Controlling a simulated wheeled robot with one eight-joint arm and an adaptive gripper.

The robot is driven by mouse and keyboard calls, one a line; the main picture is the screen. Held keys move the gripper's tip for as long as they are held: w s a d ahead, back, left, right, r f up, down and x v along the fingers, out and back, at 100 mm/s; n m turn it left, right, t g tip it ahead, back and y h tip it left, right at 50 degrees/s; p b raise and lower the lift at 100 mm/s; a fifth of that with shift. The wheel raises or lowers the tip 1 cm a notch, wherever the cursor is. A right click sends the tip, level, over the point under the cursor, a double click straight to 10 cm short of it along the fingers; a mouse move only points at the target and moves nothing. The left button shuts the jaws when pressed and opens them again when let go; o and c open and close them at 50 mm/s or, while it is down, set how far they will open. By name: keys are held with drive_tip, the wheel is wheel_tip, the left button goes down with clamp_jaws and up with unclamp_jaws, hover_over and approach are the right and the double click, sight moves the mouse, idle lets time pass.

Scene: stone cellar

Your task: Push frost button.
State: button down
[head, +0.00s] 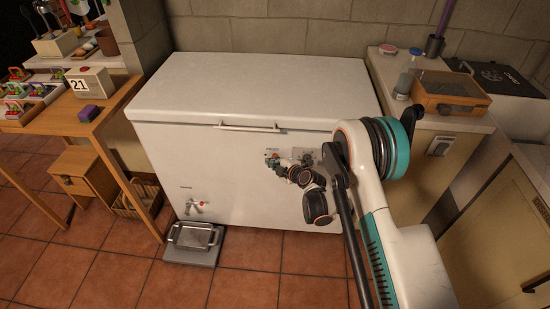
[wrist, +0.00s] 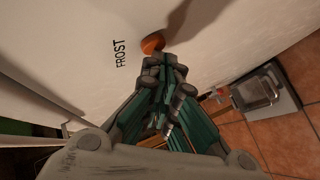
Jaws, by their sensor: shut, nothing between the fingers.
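The white chest freezer (head: 230,185) stands against the stone wall with its lid shut. In the wrist view its front carries the black word FROST (wrist: 120,54) and, beside it, a round orange button (wrist: 152,43). My gripper (wrist: 163,62) is shut and empty, its fingertips right at the button's edge and partly covering it. I cannot tell whether they touch it. In the head view my gripper (head: 272,161) is at the freezer's front, below the lid handle (head: 247,128), and the button is not clearly visible there.
A grey metal box (head: 194,240) stands on the tiled floor by the freezer's lower left. A wooden table (head: 62,122) with a calendar block is at the left. A counter (head: 425,122) with a wooden box (head: 450,95) is at the right. Floor in front is clear.

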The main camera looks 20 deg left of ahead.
drive_tip(key=shift+w, duration=0.25)
idle(0.3)
drive_tip(key=shift+s, duration=0.2)
drive_tip(key=shift+s+d, duration=0.1)
drive_tip(key=shift+s, duration=0.2)
idle(0.4)
